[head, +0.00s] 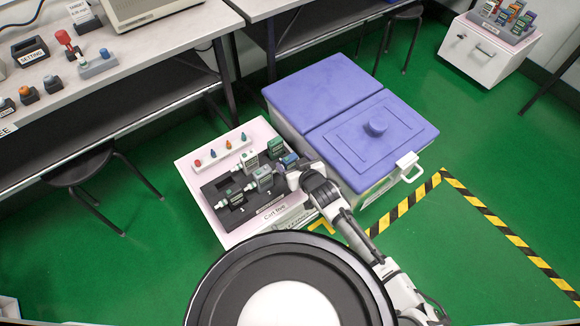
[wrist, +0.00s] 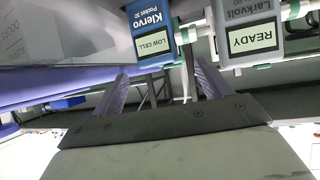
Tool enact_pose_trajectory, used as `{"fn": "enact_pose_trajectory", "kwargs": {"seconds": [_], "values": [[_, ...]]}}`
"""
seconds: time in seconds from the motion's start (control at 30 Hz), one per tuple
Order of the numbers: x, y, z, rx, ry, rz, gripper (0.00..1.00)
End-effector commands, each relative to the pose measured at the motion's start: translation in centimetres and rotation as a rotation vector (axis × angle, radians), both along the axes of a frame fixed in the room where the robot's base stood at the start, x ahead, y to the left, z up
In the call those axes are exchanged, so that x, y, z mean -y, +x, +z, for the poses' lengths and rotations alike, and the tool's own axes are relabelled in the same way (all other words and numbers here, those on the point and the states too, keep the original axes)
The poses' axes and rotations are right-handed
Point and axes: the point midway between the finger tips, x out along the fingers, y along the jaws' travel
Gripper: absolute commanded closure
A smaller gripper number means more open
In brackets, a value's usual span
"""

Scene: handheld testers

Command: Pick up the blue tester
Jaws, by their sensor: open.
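The blue tester (head: 289,160) is at the right edge of the dark insert in the white tray (head: 240,237), partly hidden by my arm. In the wrist view the blue tester (wrist: 148,17) shows a "LOW CELL" label and the name Klervo Pocket 30. My gripper (wrist: 163,82) is open, its two fingers apart with nothing between them. The tester is at the top of that view, beyond the fingertips. A grey tester (wrist: 248,30) labelled "READY" is beside it on the right. In the head view my gripper (head: 286,178) is close beside the blue tester, its fingers hard to make out.
Other testers share the insert, including a green one (head: 275,147) and a grey one (head: 263,178). A strip of coloured pegs (head: 223,153) lies along the tray's back. A large purple-lidded box (head: 330,85) stands close on the right. A workbench (head: 140,65) is at left.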

Motion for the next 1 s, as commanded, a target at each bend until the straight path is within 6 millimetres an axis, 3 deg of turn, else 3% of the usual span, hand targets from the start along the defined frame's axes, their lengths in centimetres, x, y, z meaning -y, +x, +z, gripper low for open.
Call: {"fn": "enact_pose_trajectory", "kwargs": {"seconds": [0.2,0.5,1.0], "values": [[-0.9,2.0,-1.1,-0.001,0.002,0.001,0.23],[-0.9,2.2,-1.2,-0.001,0.002,-0.001,0.23],[-0.9,2.2,-1.2,0.001,0.001,0.0,0.86]]}}
